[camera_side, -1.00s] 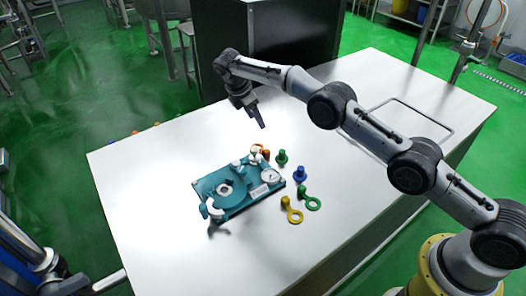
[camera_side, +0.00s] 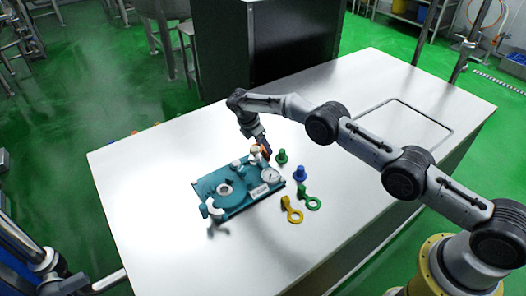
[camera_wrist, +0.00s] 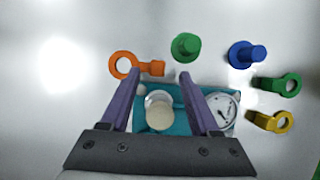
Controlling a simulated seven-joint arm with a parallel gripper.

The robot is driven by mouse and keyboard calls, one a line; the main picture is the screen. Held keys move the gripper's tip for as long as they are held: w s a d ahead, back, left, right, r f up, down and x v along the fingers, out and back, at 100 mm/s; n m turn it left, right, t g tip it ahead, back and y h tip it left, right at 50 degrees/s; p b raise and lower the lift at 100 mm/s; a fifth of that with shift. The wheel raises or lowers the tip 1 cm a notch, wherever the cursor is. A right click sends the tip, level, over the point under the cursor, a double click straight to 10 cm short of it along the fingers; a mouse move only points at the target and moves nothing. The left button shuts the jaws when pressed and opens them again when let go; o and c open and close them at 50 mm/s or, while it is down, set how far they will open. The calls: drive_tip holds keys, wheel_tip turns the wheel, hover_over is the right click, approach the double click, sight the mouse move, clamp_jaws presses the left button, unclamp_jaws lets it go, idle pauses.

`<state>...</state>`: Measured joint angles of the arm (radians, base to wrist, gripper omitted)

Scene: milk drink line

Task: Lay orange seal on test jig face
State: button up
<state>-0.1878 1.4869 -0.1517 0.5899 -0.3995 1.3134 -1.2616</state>
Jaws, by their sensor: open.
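The orange seal (camera_wrist: 123,65), a ring with a tab, lies on the white table behind the jig. In the wrist view its tab shows just beyond and between my fingertips, with the ring left of the left finger. In the side view it is largely hidden by my gripper (camera_side: 266,155). My gripper is open and low over the tab, holding nothing; whether a finger touches the seal cannot be told. The teal test jig (camera_side: 208,182) lies on the table, with a round raised face (camera_side: 231,192) around a central hole, a white clamp, a gauge and a pale knob.
A green plug (camera_side: 282,157) and a blue plug (camera_side: 300,174) stand right of the gripper. A green ring seal (camera_side: 313,204) and a yellow ring seal (camera_side: 295,216) lie nearer the front. The table (camera_side: 140,185) is clear left of the jig. A wire frame lies at the right back.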

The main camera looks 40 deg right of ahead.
sight(265, 151)
drive_tip(key=shift+w+d+f, duration=0.1)
drive_tip(key=shift+f, duration=0.4)
drive_tip(key=shift+w+d+f, duration=0.1)
drive_tip(key=shift+f, duration=0.35)
drive_tip(key=shift+x, duration=0.9)
clamp_jaws()
